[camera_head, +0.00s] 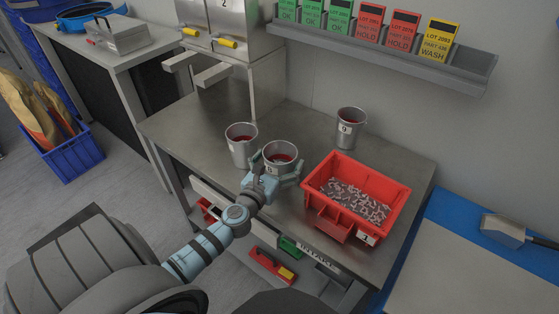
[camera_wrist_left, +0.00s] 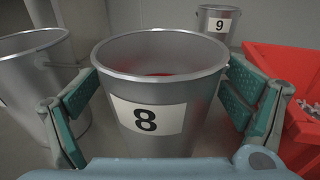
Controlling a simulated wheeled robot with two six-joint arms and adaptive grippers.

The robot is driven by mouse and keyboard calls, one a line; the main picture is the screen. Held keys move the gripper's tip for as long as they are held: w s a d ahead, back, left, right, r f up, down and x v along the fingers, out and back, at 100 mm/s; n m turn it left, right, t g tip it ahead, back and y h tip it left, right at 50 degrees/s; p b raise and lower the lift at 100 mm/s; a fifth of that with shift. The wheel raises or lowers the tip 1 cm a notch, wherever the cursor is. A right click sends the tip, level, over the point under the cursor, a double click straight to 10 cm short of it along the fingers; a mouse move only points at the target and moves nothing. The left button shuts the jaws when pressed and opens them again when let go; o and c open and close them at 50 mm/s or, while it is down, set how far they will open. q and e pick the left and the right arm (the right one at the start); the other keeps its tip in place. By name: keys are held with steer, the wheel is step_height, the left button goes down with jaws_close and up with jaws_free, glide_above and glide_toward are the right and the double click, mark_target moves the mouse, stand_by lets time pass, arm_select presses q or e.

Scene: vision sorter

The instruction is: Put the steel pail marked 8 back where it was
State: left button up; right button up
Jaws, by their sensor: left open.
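The steel pail marked 8 (camera_wrist_left: 165,85) stands upright on the steel bench, its black 8 on a white label facing my left wrist camera. Something red shows inside it. In the head view the same pail (camera_head: 281,153) is at the bench's middle. My left gripper (camera_head: 274,166) is open, with its teal finger pads on both sides of the pail. In the left wrist view, gaps seem to show between the pads and the pail wall. My right gripper is not in view.
Another steel pail (camera_head: 241,147) stands close on the left. A pail marked 9 (camera_wrist_left: 215,22) stands behind to the right. A red bin (camera_head: 322,180) of small metal parts is close on the right. A steel dispenser cabinet (camera_head: 232,40) stands at the back left. The rear middle bench is clear.

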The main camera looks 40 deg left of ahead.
arm_select(q)
steer(key=shift+r, duration=0.1)
steer(key=shift+r+p, duration=0.3)
steer(key=shift+p, duration=0.1)
steer(key=b+v, duration=0.1)
steer(key=v, duration=1.1)
steer(key=shift+f+b, duration=0.15)
steer(key=shift+b, duration=0.2)
